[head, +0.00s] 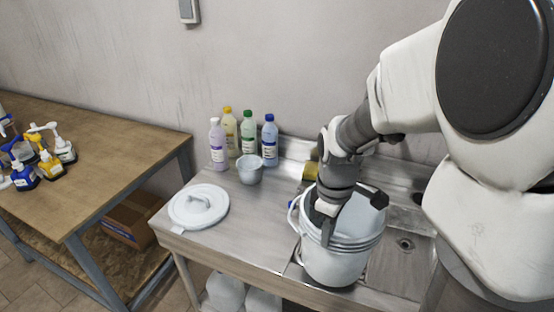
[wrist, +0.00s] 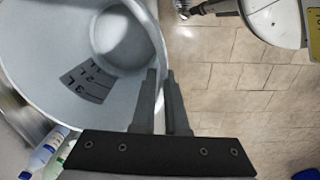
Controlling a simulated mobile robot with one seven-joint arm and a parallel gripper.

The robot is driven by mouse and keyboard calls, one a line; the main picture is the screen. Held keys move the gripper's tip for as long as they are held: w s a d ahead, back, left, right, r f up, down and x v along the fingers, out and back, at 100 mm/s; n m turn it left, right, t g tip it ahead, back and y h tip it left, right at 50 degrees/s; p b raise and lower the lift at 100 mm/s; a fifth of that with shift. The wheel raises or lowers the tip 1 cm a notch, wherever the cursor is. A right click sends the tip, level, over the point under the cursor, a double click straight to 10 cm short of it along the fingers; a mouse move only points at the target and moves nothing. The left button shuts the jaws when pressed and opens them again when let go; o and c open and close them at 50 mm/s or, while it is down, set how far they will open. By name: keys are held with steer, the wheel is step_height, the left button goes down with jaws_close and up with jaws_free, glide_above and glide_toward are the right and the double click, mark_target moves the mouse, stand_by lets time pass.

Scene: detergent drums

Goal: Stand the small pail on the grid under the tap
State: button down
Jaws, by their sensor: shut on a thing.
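The small pail (head: 340,262) is white, with ribs under its rim and a handle on its left side. It looks upright at the left edge of the sink; I cannot tell whether its base touches anything. My gripper (head: 327,225) points down at the pail's near left rim. In the wrist view my gripper's fingers (wrist: 161,75) are shut on the pail's wall, one on each side. The pail's inside (wrist: 50,45) shows litre marks and looks empty. The tap and grid cannot be made out; my arm and the pail hide part of the sink.
The sink basin (head: 385,260) has a drain (head: 404,244). On the steel counter (head: 240,235) lie a white lid (head: 199,207), a small grey tub (head: 250,170) and several bottles (head: 218,145). A wooden table (head: 85,150) with pump bottles stands left. The counter's front middle is clear.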

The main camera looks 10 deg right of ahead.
steer(key=w+d+f, duration=0.2)
steer(key=w+d, duration=0.5)
steer(key=w, duration=0.3)
steer(key=shift+f, duration=0.3)
steer(key=shift+w, duration=0.1)
steer(key=shift+f+b, duration=0.45)
steer(key=shift+f, duration=0.1)
stand_by(0.6)
steer(key=c, duration=0.9)
jaws_free()
steer(key=shift+o, duration=0.2)
